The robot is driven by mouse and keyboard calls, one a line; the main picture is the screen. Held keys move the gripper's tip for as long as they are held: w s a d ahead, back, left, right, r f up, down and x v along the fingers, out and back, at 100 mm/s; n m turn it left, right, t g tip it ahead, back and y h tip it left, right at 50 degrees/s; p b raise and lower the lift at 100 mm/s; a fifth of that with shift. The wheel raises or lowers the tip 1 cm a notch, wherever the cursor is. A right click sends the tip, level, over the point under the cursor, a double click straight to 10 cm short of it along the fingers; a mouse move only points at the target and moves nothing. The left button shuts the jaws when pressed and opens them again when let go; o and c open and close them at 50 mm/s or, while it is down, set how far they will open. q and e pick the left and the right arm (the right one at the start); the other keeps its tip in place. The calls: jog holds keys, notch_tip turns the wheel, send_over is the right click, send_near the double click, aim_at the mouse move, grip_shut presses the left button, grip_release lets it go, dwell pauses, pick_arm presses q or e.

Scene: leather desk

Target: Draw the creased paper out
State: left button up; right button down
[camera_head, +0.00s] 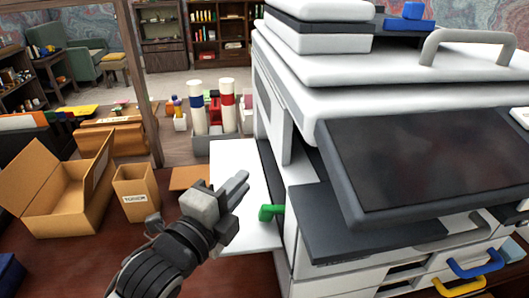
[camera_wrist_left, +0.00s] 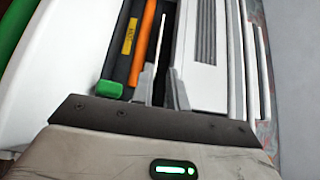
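The white printer (camera_head: 290,150) stands at the right with its white side door (camera_head: 240,160) folded open. My left gripper (camera_head: 240,183) is in front of the dark side opening, over the door. In the left wrist view its two fingers (camera_wrist_left: 161,75) point into the opening, with a narrow gap between them. A thin white strip (camera_wrist_left: 161,40), seen edge-on, shows just beyond the fingertips; it may be the creased paper, but I cannot tell surely. I see no creased sheet in the head view. My right gripper is out of view.
A green lever (camera_head: 270,212) sticks out low beside the opening; its green end (camera_wrist_left: 110,90) also shows in the left wrist view, near an orange bar (camera_wrist_left: 143,42) and a yellow label (camera_wrist_left: 129,35). A toner box (camera_head: 137,193) and open carton (camera_head: 60,190) stand left.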

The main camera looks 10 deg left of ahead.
pick_arm(q)
jog(key=p+x, duration=0.1)
jog(key=x, duration=1.2)
jog(key=shift+s, duration=0.1)
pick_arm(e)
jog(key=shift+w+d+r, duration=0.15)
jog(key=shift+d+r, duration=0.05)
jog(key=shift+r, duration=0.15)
pick_arm(q)
grip_shut()
jog(key=shift+a+p, duration=0.1)
jog(key=shift+p, duration=0.2)
